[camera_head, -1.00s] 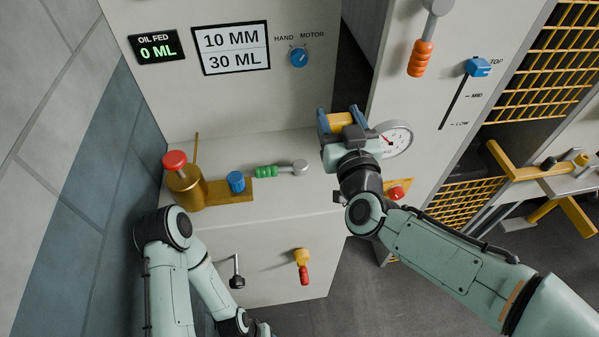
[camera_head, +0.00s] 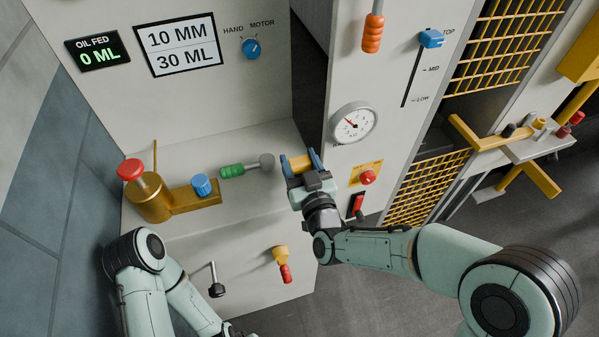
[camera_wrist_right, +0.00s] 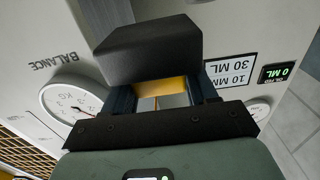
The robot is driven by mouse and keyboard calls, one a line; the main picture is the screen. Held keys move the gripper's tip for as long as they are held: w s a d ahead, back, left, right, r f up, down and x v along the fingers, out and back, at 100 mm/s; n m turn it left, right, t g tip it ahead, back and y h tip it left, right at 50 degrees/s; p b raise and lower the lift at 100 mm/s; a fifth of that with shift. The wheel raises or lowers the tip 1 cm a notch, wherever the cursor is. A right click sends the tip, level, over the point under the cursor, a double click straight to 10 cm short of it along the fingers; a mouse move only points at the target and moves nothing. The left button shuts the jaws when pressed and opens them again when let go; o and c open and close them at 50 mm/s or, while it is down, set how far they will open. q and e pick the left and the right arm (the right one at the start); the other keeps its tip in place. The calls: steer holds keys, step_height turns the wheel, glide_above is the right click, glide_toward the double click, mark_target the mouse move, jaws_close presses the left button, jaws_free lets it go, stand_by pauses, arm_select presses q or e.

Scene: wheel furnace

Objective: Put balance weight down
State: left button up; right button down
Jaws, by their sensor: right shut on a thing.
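My right gripper (camera_head: 300,160) is shut on a yellow block, which I take for the balance weight (camera_head: 302,165). It holds the block at the right end of the grey machine's ledge (camera_head: 235,146), just right of the green-handled tool. I cannot tell whether the block touches the ledge. In the right wrist view the yellow block (camera_wrist_right: 163,87) shows between the dark fingers, partly hidden by the gripper's black housing. My left arm comes in at the lower left; its gripper is out of view.
A brass pump with a red knob (camera_head: 131,170) and blue cap (camera_head: 202,185) stands on the ledge, beside the green-handled tool (camera_head: 232,171). A dial gauge (camera_head: 354,123) labelled BALANCE and a red button (camera_head: 368,177) are on the right-hand panel. A yellow-and-red handle (camera_head: 282,263) sticks out below.

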mark_target(299, 173)
steer(key=shift+f, duration=1.7)
steer(key=shift+b, duration=0.3)
steer(key=c, duration=0.7)
jaws_free()
steer(key=shift+f, duration=0.35)
steer(key=shift+c, duration=0.2)
steer(key=o, duration=0.4)
steer(key=shift+r, duration=0.15)
